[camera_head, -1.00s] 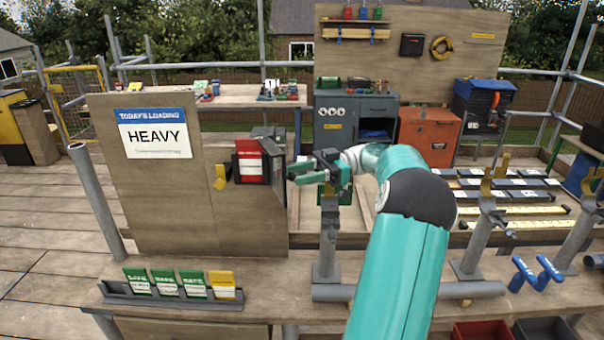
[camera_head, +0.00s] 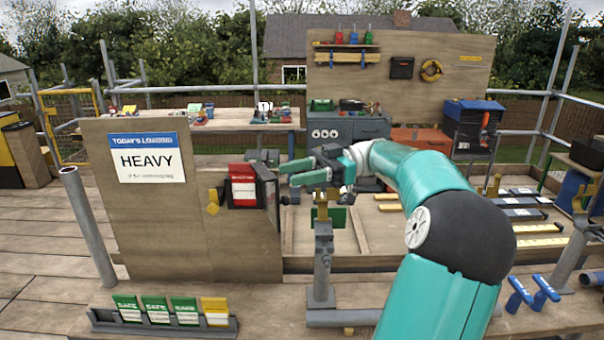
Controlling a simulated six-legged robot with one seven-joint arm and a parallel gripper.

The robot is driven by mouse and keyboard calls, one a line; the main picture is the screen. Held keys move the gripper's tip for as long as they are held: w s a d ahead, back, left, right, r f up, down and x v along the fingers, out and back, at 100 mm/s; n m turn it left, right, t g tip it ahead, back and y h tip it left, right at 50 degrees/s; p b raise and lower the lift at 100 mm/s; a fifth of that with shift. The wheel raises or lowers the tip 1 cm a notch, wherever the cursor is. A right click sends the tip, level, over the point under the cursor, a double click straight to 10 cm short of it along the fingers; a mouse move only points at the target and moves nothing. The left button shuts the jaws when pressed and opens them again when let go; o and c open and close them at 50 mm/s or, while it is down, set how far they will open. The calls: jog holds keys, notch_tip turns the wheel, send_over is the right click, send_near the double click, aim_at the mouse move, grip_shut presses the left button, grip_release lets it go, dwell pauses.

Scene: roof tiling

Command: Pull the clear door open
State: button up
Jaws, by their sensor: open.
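A small case (camera_head: 229,196) holding a red card (camera_head: 243,186) is fixed to the right part of the wooden board. A dark-edged see-through pane (camera_head: 267,188), which looks like the clear door, stands at an angle at the case's right side. I cannot tell how far it stands open. My gripper (camera_head: 288,174) is open, with its two green fingers pointing left, just right of the pane's upper part. It holds nothing that I can see. I cannot tell whether a finger touches the pane.
The board carries a "HEAVY" sign (camera_head: 148,160) and a yellow catch (camera_head: 213,203). A rack (camera_head: 160,324) of green and yellow cards lies on the front bench. A grey post (camera_head: 322,262) stands below my gripper. Blue-handled tools (camera_head: 532,293) lie at the right.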

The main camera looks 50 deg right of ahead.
jog(key=s+a+r, duration=0.2)
jog(key=s+a, duration=0.2)
jog(key=shift+s+a+r, duration=0.2)
jog(key=shift+r, duration=0.15)
